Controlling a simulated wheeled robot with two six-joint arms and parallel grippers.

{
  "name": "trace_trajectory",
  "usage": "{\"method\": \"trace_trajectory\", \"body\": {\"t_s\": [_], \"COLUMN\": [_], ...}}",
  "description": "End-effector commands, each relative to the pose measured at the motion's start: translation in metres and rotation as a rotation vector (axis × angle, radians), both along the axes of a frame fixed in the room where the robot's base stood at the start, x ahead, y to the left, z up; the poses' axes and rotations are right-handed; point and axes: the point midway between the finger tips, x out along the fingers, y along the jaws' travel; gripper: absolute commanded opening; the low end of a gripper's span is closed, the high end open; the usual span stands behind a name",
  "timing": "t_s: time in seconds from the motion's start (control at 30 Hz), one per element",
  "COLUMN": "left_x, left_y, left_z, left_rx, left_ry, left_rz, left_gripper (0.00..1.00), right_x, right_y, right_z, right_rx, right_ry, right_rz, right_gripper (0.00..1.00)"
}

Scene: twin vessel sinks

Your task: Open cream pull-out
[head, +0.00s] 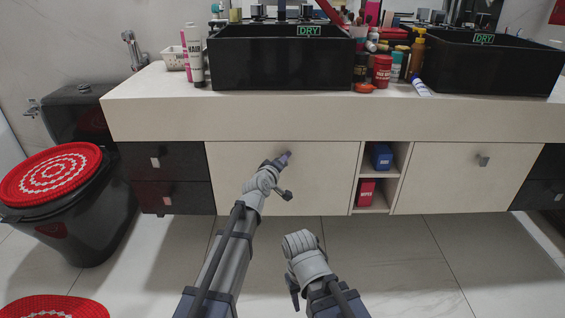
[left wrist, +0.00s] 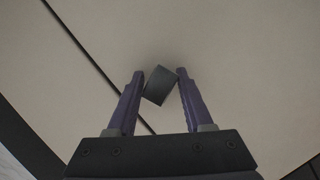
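The left cream pull-out front (head: 235,180) is under the left sink and looks flush with the cabinet. My left gripper (head: 287,155) is at the upper middle of this front. In the left wrist view, its purple fingers (left wrist: 160,75) are spread, with the small dark handle (left wrist: 161,86) between their tips. The handle sits tilted relative to the fingers, and I cannot tell whether they touch it. The gripper hides the handle in the head view. My right gripper (head: 299,242) hangs lower, over the floor, apart from the cabinet; its fingers are not clear.
Another cream front (head: 440,185) with a handle is at the right. Between them are open shelves with a blue box (head: 382,157) and a red box (head: 366,191). Dark drawers (head: 140,160) and a toilet (head: 75,215) stand at the left. Floor before the cabinet is clear.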

Motion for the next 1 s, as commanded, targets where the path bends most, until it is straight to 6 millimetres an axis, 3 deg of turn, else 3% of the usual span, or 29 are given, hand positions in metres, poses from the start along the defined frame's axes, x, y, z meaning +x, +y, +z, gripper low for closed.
{"method": "trace_trajectory", "body": {"t_s": [0.03, 0.37, 1.0], "left_x": [-0.0001, -0.0002, -0.0026], "left_y": [0.0001, 0.0002, 0.0003], "left_z": [-0.0001, -0.0001, -0.0003], "left_rx": [0.0, 0.0, 0.0], "left_ry": [0.0, 0.0, 0.001], "left_rz": [0.0, 0.0, 0.0], "left_gripper": [0.38, 0.01, 0.0], "right_x": [0.0, 0.0, 0.0], "right_y": [0.0, 0.0, 0.0], "right_z": [0.0, 0.0, -0.0001], "right_rx": [0.0, 0.0, 0.0], "right_ry": [0.0, 0.0, 0.0], "right_rz": [0.0, 0.0, 0.0], "right_gripper": [0.5, 0.5, 0.5]}}
